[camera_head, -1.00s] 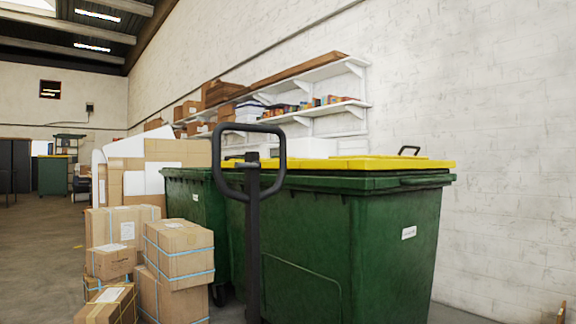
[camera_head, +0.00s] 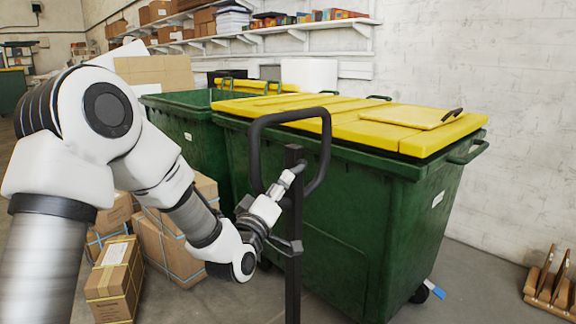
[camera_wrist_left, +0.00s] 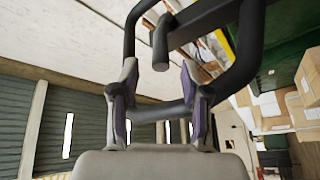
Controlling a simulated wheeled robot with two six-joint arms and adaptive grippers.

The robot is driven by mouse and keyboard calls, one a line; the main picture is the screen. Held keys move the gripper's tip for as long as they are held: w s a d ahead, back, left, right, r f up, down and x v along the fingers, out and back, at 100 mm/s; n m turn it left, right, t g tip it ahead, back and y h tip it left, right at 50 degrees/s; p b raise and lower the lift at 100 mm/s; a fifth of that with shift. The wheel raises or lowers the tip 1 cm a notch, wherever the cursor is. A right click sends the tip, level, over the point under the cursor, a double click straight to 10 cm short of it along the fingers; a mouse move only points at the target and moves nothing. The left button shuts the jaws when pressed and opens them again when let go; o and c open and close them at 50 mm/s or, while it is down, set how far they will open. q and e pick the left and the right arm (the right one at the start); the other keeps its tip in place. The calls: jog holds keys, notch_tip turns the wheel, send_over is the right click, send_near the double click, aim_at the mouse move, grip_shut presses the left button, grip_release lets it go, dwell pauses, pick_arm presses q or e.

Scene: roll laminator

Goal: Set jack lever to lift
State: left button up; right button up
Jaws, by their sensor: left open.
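The jack's dark handle is a rounded loop (camera_head: 322,150) on an upright post (camera_head: 293,285), in front of a green bin. My left gripper (camera_head: 285,207) is at the handle, by the upper post and the lower part of the loop. In the left wrist view its two fingers (camera_wrist_left: 159,80) are apart, with a dark bar (camera_wrist_left: 158,113) of the loop crossing between or just behind them; I cannot tell whether they touch it. A short dark stub (camera_wrist_left: 160,48), possibly the lever, hangs inside the loop beyond the fingertips. My right gripper is not in view.
Green bins with yellow lids (camera_head: 350,120) stand close behind the handle. Cardboard boxes (camera_head: 115,280) are stacked at the left on the floor. A wooden rack (camera_head: 548,292) lies at the far right. Some floor is clear at the front right.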

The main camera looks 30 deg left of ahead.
aim_at(292, 172)
pick_arm(q)
jog(key=x, duration=0.5)
jog(key=shift+w+a+p, duration=0.1)
jog(key=shift+w+p, duration=0.1)
jog(key=shift+p, duration=0.15)
jog(key=shift+c, duration=0.9)
grip_shut()
notch_tip(292, 172, down, 3)
jog(key=n+t+y+b, duration=0.1)
jog(key=t+b, duration=0.1)
jog(key=b, duration=0.5)
jog(key=n+t+y+b, duration=0.2)
jog(key=b, duration=0.5)
jog(key=shift+w+r+n+b, duration=0.1)
jog(key=shift+w+n+b, duration=0.1)
jog(key=shift+n+b, duration=0.1)
